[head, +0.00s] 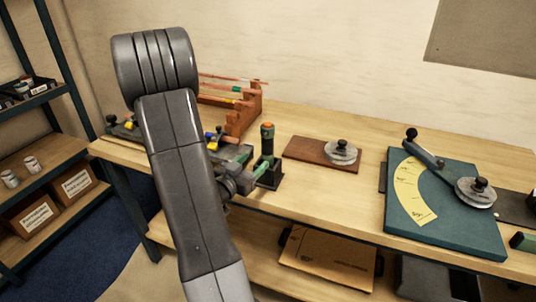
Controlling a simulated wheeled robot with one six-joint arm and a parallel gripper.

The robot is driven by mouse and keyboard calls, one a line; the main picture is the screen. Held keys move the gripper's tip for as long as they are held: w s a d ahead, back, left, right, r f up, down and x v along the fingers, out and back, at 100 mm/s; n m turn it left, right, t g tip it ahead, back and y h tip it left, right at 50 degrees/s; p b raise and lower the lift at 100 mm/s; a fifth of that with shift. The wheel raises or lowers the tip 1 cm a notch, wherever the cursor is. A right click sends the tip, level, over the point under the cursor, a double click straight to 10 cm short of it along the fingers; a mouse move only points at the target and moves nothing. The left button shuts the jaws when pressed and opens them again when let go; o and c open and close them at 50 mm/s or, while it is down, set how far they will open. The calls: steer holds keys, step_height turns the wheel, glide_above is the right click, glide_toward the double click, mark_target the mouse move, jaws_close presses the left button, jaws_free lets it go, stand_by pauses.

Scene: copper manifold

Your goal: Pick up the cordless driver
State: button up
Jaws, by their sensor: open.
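What looks like the cordless driver (267,140) stands upright on the bench, right of my arm. It has a green body with an orange top, and its lower end is in or on a black base (272,181). My grey arm crosses the view and covers much of the left of the bench. Dark rounded parts that look like my wrist show past its right edge, and my gripper (260,168) seems to be low beside the driver, on its left. The gripper is small and partly hidden; its fingers are hard to make out, and I see nothing held in it.
A brown board (302,150) with a round metal piece lies right of the driver. A teal bending plate (455,215) with a lever and yellow scale lies further right. An orange rack (243,118) with tubes stands behind my arm. A grey-green fixture (232,154) is close left of the driver.

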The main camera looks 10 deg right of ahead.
mark_target(268, 123)
steer(key=x, duration=0.2)
steer(key=shift+w+d, duration=0.2)
steer(key=shift+s+p+x, duration=0.2)
steer(key=shift+p+x, duration=0.85)
steer(key=shift+x, duration=1.55)
steer(key=shift+d+r, duration=0.15)
steer(key=c, duration=1.1)
steer(key=shift+r, duration=0.15)
step_height(268, 123, up, 10)
steer(key=shift+f, duration=0.1)
step_height(268, 123, up, 9)
steer(key=p, duration=0.7)
steer(key=shift+p, duration=0.35)
